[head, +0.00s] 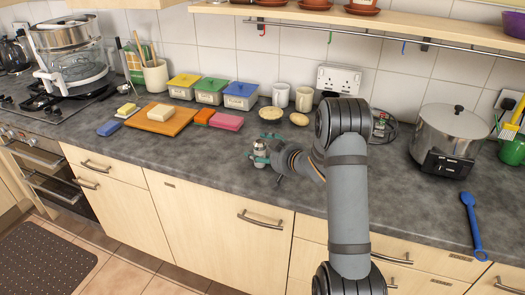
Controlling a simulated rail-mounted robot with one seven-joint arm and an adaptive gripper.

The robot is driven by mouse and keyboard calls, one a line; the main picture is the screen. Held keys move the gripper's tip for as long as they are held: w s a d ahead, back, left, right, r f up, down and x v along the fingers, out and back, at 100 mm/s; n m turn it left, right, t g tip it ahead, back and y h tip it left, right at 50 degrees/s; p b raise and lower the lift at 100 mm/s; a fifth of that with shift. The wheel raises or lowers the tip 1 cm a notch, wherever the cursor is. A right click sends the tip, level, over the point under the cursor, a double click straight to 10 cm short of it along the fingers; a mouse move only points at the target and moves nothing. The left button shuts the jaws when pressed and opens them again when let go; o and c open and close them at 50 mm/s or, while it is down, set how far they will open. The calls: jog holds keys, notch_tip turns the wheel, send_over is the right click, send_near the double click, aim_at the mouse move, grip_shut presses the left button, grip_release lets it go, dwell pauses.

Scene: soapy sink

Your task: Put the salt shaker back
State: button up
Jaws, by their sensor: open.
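A small salt shaker (260,148) with a pale metallic look stands on the grey worktop, left of centre. My gripper (259,157) reaches in from the right, low over the counter, with its open fingers around or beside the shaker. The fingers partly cover the shaker, and I cannot tell whether they touch it. A small dark wire rack (384,127) with items in it stands to the right, behind my arm; its contents are too small to tell.
A wooden board (160,120) lies left.

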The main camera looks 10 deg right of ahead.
aim_at(265, 143)
jog(key=shift+r, duration=0.15)
jog(key=b+v, duration=0.1)
jog(key=v, duration=1.1)
jog(key=x, duration=1.2)
jog(key=shift+w+f, duration=0.1)
jog(key=shift+f, duration=0.4)
notch_tip(265, 143, up, 4)
jog(key=shift+f+p, duration=0.1)
jog(key=shift+p, duration=0.45)
jog(key=shift+f, duration=0.1)
